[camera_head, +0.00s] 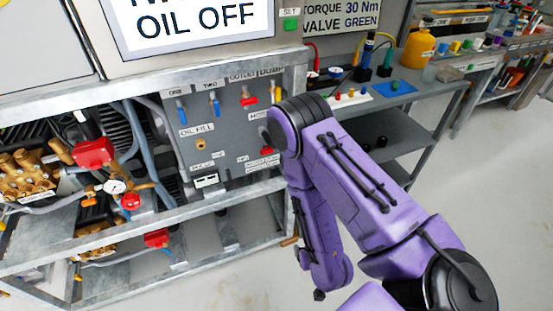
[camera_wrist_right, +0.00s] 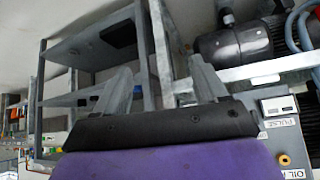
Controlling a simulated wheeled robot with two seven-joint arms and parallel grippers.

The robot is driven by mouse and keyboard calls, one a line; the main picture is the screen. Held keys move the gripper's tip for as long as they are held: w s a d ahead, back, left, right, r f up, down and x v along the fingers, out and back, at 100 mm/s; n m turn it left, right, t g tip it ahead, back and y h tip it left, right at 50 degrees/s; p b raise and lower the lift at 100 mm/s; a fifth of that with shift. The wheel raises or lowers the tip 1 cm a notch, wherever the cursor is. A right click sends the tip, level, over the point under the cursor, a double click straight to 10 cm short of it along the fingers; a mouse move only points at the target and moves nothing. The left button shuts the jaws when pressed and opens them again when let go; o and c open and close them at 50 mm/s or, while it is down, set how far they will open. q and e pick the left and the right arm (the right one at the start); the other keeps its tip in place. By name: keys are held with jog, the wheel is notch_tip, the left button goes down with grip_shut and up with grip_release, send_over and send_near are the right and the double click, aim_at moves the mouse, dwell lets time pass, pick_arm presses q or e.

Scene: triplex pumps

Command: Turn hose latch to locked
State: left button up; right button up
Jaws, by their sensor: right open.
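The grey pump panel (camera_head: 225,130) carries several small handles with white labels, too small to read fully. A label starting "HO" (camera_head: 258,115) sits on its right half, beside my arm. A red fitting (camera_head: 267,151) sits below that label. I cannot tell which part is the hose latch, or its position; my purple right arm covers the panel's right edge. My right gripper (camera_wrist_right: 160,78) shows in the right wrist view with two grey fingers spread apart and nothing between them. It is apart from the panel (camera_wrist_right: 296,132) at right. My left gripper is not in view.
Metal frame shelves (camera_head: 215,235) hold brass pumps (camera_head: 28,174), red parts and hoses at left. A side bench (camera_head: 410,85) with coloured plugs and a yellow container (camera_head: 418,48) stands at the back right. The floor (camera_head: 500,170) at right is clear.

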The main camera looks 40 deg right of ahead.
jog(key=w+d+r+n+t+b, duration=0.1)
jog(key=w+t+b, duration=0.1)
jog(key=w, duration=0.3)
jog(key=w+r+t+b, duration=0.1)
jog(key=w+t, duration=0.2)
jog(key=w, duration=0.2)
jog(key=n+t+b, duration=0.2)
jog(key=t+b, duration=0.2)
jog(key=t, duration=0.2)
send_near(268, 153)
jog(key=shift+h, duration=0.3)
jog(key=p+x, duration=0.1)
jog(key=x, duration=0.7)
jog(key=shift+w+a, duration=0.1)
jog(key=shift+w, duration=0.2)
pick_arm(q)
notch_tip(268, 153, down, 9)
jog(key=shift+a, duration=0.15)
pick_arm(e)
jog(key=c, duration=1.1)
